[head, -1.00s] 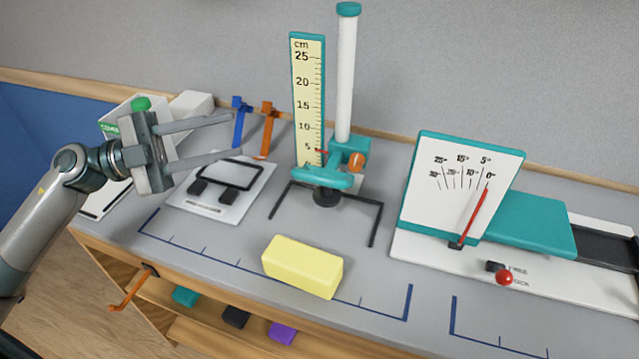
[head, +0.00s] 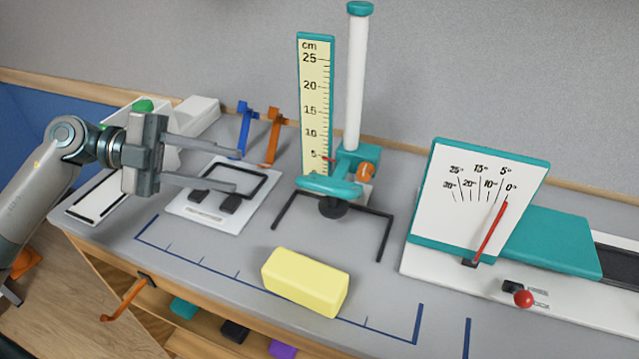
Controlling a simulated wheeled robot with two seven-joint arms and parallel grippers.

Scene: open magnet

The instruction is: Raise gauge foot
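The height gauge stands at the back middle, with a white post (head: 357,85) and a cream centimetre scale (head: 315,105) with a teal edge. Its teal foot (head: 329,187) sits low on the post, near the bottom of the scale, with a dark round pad (head: 333,207) under it. A red pointer (head: 328,159) is a little below the 5 mark. An orange knob (head: 365,171) is on the carriage's right side. My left gripper (head: 237,171) is open and empty, left of the gauge, fingers pointing right above the white plate. My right gripper is not in view.
A yellow block (head: 305,282) lies in front of the gauge, inside blue marked lines. A black wire frame (head: 385,238) surrounds the gauge base. A tilt dial (head: 475,200) with a red needle stands right. Blue (head: 244,130) and orange (head: 272,135) clamps stand behind the white plate (head: 207,212).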

